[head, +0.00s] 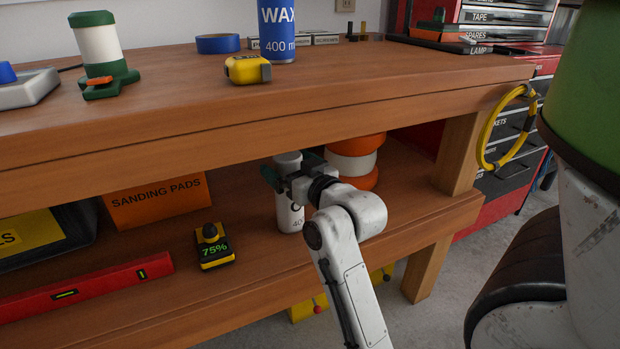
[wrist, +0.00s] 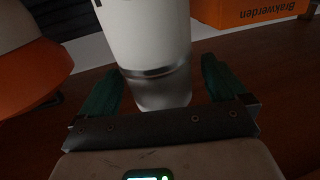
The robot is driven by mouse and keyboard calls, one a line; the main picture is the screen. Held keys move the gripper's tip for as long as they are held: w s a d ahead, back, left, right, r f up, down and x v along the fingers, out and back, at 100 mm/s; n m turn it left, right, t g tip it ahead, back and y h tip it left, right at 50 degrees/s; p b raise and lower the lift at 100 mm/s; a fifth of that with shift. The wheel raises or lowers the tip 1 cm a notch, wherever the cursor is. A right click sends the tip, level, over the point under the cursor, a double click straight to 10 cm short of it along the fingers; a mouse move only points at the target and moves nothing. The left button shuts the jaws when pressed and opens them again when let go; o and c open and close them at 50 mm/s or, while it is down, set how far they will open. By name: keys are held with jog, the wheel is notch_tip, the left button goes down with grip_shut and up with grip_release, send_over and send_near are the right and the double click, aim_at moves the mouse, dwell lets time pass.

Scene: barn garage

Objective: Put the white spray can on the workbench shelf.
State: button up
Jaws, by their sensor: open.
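The white spray can (head: 289,208) stands upright on the workbench's lower shelf (head: 400,222), under the tabletop. My gripper (head: 290,172) is at the can's upper part, with my arm reaching in from the front right and hiding some of the can. In the wrist view the can (wrist: 150,30) sits between the two green fingers of my gripper (wrist: 158,76). The fingers are open, with a small gap showing on each side of the can. The can's metallic end is near the palm, and its other end is out of frame.
An orange and white round object (head: 355,160) stands close behind on the right. A yellow-black device (head: 213,247) marked 75%, a sanding pads box (head: 157,202) and a red level (head: 85,287) lie to the left. The tabletop edge (head: 300,137) hangs overhead; a bench leg (head: 459,155) stands right.

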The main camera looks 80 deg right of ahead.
jog(key=p+v, duration=0.4)
jog(key=v, duration=0.6)
jog(key=shift+p, duration=0.4)
